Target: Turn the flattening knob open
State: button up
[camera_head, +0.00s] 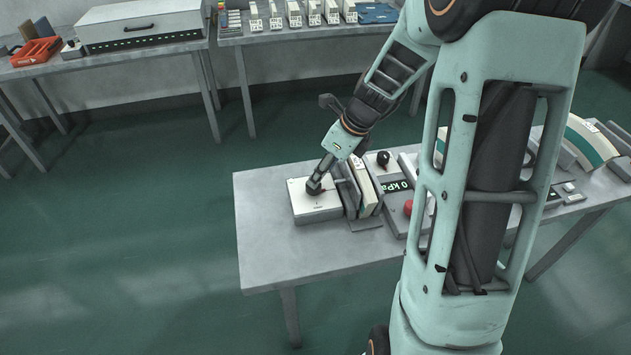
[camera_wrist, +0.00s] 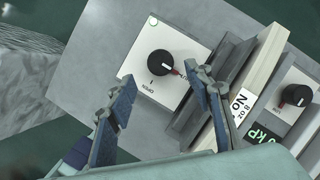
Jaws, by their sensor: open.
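The flattening knob is likely the round black knob (camera_wrist: 160,63) on a white box, seen in the wrist view. Its white mark and a short red line point right and slightly down, towards a label partly hidden by a finger. Another label, apparently "OPEN", is printed below the knob. In the head view the white box (camera_head: 322,209) sits at the table's left end, and my gripper (camera_head: 316,185) covers its knob. My gripper (camera_wrist: 160,76) is open, one finger lower left of the knob and one to its right. Neither finger clearly touches it.
Upright plates (camera_head: 362,190) stand close to the box's right. Beyond them is a panel with a black knob (camera_wrist: 297,95) and a "0 kPa" display (camera_head: 398,185). A red button (camera_head: 408,207) is nearby. The tabletop in front (camera_head: 300,252) is bare.

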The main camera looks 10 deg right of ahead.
jog(key=x, duration=0.6)
jog(key=shift+w+f, duration=0.1)
jog(key=shift+f, duration=0.05)
jog(key=c, duration=1.2)
jog(key=shift+o, duration=0.2)
jog(key=shift+n, duration=0.3)
